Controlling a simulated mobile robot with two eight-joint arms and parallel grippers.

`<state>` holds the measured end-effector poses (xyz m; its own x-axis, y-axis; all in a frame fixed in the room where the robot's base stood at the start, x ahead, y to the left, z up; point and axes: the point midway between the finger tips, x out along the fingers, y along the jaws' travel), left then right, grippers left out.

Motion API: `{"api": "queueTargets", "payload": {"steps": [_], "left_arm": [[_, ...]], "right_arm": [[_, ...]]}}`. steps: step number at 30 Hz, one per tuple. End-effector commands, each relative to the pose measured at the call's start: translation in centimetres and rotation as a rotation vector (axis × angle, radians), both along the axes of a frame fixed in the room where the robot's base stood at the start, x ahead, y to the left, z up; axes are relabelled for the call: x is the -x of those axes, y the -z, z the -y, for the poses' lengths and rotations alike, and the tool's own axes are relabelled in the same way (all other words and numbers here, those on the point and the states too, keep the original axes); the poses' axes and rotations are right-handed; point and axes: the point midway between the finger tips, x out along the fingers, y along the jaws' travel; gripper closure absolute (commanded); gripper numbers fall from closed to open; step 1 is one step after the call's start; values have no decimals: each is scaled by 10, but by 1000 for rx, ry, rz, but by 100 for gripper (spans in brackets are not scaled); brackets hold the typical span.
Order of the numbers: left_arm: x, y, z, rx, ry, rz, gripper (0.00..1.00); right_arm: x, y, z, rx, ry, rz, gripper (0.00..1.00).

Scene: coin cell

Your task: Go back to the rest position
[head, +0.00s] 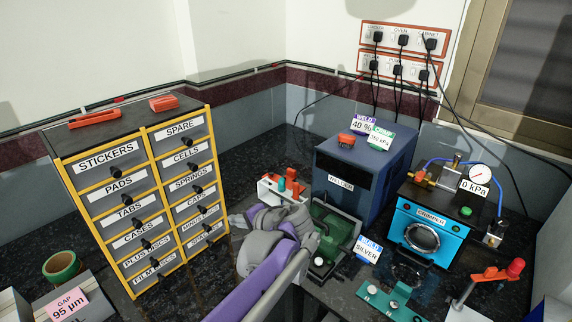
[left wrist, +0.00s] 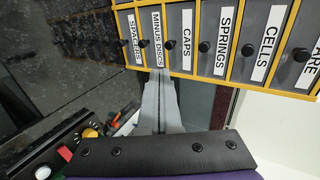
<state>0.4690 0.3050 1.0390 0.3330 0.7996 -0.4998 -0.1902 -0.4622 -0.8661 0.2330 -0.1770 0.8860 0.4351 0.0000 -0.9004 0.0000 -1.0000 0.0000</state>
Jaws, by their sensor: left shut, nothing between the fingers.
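My left gripper (head: 238,221) is in the middle of the head view, beside the right edge of the yellow-framed drawer cabinet (head: 135,200). Its grey and purple arm comes in from below and hides part of the worktop. In the left wrist view the two grey fingers (left wrist: 161,82) lie together, shut and empty. They point at the cabinet's lower drawers, near the MINUS DISCS label (left wrist: 158,39). I cannot tell whether they touch the drawer front. My right gripper is not in view.
A blue welder (head: 360,170) and a light-blue crimper (head: 432,232) stand at the right. A green device (head: 335,232) and a white holder with red and green tools (head: 283,190) sit close to my left wrist. A green tape roll (head: 61,267) lies at the left front.

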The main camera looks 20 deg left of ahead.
Motion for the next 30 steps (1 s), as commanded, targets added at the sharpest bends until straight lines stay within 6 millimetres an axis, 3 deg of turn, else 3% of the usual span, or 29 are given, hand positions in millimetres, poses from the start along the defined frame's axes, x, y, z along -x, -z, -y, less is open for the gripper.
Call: {"api": "queueTargets", "payload": {"steps": [4,7,11,15,21,25,30], "left_arm": [[6,2,1,25,-1,0,100],[29,10,5,113,-4,5,100],[82,34,22,334,-18,26,100],[144,64,56,612,-41,76,100],[203,96,104,931,-80,164,100],[220,107,122,1045,-97,202,100],[225,110,128,1084,-104,215,100]], "right_arm": [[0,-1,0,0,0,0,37],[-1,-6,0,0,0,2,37],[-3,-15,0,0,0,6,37],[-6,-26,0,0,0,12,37],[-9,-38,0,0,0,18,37],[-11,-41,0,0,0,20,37],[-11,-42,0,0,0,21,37]]}}
